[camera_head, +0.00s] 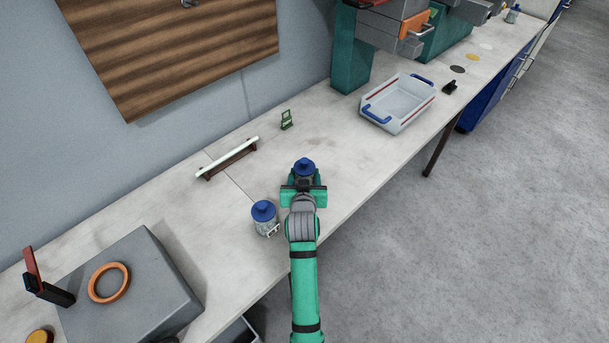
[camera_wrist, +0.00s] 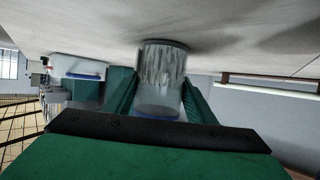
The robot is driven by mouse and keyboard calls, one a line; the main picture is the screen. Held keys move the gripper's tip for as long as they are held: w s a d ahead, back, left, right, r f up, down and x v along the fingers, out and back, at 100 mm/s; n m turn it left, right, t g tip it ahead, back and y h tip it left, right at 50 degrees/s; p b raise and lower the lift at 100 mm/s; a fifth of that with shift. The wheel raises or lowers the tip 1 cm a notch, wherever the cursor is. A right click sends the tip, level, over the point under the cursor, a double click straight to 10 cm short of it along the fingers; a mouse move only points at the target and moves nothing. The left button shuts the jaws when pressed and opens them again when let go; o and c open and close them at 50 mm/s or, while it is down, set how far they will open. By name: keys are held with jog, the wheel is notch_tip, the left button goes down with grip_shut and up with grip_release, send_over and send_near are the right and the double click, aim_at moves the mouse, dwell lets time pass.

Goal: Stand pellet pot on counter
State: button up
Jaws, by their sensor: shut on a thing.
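A clear pot with a blue lid (camera_head: 304,164) is held between the fingers of my gripper (camera_head: 303,186) over the middle of the counter (camera_head: 225,185). In the wrist view, which is upside down, the pot (camera_wrist: 162,78) is upright, with pale contents at its base and the fingers on both sides. Its base is at or very near the counter; I cannot tell if it touches. A second blue-lidded pot (camera_head: 264,216) with a small white handle stands on the counter to the left of my gripper.
A pale rod on a dark rack (camera_head: 228,158) and a small green stand (camera_head: 286,120) lie behind. A white tray with blue handles (camera_head: 398,103) is at right. A grey block with an orange ring (camera_head: 109,282) is at front left.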

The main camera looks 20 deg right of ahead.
jog(key=o, duration=1.5)
jog(key=shift+f, duration=0.15)
jog(key=v, duration=1.2)
jog(key=shift+r, duration=0.25)
